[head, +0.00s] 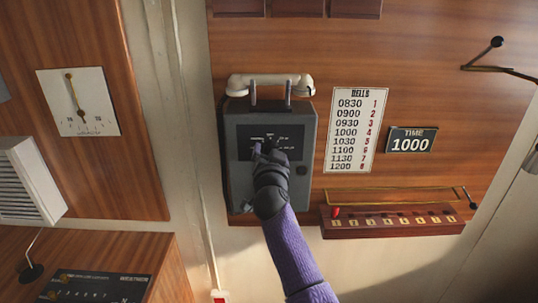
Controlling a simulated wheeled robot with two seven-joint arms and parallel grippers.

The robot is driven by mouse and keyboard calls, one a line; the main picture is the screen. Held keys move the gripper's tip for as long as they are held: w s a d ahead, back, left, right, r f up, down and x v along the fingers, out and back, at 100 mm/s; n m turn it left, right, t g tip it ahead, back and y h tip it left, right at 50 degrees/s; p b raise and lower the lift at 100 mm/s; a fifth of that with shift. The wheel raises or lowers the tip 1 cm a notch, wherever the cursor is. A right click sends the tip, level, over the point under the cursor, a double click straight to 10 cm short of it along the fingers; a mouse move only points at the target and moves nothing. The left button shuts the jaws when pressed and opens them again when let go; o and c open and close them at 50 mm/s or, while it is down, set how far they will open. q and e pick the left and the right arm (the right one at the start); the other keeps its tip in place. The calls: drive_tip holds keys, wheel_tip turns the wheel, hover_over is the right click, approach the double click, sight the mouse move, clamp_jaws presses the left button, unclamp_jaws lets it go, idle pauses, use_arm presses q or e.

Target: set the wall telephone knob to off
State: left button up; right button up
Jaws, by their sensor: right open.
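The wall telephone (233,190) is a dark grey box on the wood panel, with a cream handset (270,83) lying across its top. A black plate (290,134) with small white markings is on its front. My right gripper (262,150), dark on a purple arm, is in front of the lower part of this plate and is open. The knob is not visible; the gripper covers the middle of the phone's front. I cannot tell whether the fingers touch anything. My left gripper is not in view.
To the right are a white bells list (351,130), a time sign reading 1000 (411,141) and a red-brown numbered strip (390,222). A white dial plate (78,102) hangs at left, above a white louvred box (25,180).

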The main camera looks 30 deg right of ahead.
drive_tip(key=shift+w+d, duration=0.1)
drive_tip(key=shift+w, duration=0.05)
clamp_jaws()
